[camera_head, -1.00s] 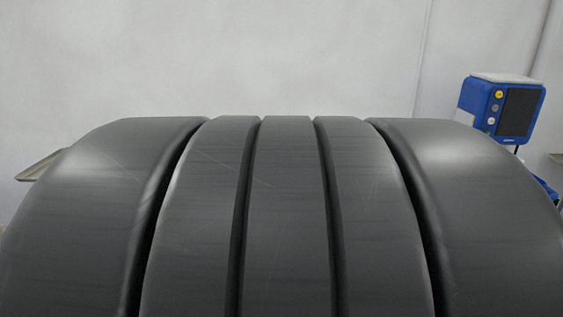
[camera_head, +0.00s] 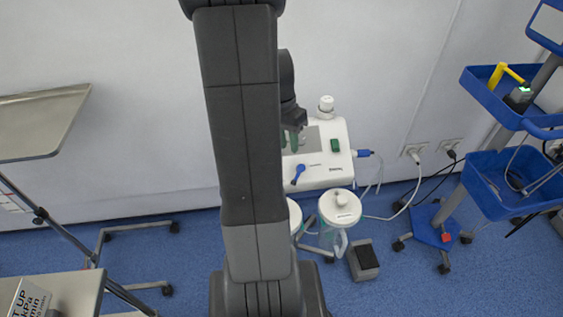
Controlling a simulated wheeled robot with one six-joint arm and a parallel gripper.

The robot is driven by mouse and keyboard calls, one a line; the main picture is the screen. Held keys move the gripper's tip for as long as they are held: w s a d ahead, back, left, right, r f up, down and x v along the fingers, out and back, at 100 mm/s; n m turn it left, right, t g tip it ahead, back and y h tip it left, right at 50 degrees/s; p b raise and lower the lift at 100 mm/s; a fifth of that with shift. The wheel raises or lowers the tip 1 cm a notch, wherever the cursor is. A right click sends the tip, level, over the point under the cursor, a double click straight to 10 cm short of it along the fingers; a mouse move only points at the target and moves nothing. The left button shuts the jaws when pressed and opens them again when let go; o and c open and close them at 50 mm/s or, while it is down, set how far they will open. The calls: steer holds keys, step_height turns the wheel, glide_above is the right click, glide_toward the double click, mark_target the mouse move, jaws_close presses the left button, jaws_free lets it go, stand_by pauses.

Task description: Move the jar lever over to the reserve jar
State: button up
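A white suction unit (camera_head: 323,173) stands near the wall, partly behind my arm. A blue lever (camera_head: 298,173) sits on its front, left of centre, tilted with its upper end to the right. Below are two jars with white lids. The right jar (camera_head: 340,208) shows almost whole; the left jar (camera_head: 295,214) is mostly hidden by my arm. Which one is the reserve jar cannot be told. My gripper (camera_head: 289,141) hangs above and slightly left of the lever, apart from it. Its two green-tipped fingers look apart, with nothing seen between them.
A green switch (camera_head: 335,145) and a white knob (camera_head: 326,104) are on the unit. A blue-shelved trolley (camera_head: 484,180) stands right, with cables between. A grey pedal (camera_head: 364,260) lies on the floor. A metal tray (camera_head: 40,122) and table (camera_head: 60,290) are left.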

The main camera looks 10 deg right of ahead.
mark_target(294, 179)
steer(key=f, duration=0.4)
steer(key=s+d+f, duration=0.1)
steer(key=f, duration=0.8)
steer(key=shift+s+d+f+b, duration=0.25)
steer(key=shift+s+d+b, duration=0.1)
jaws_close()
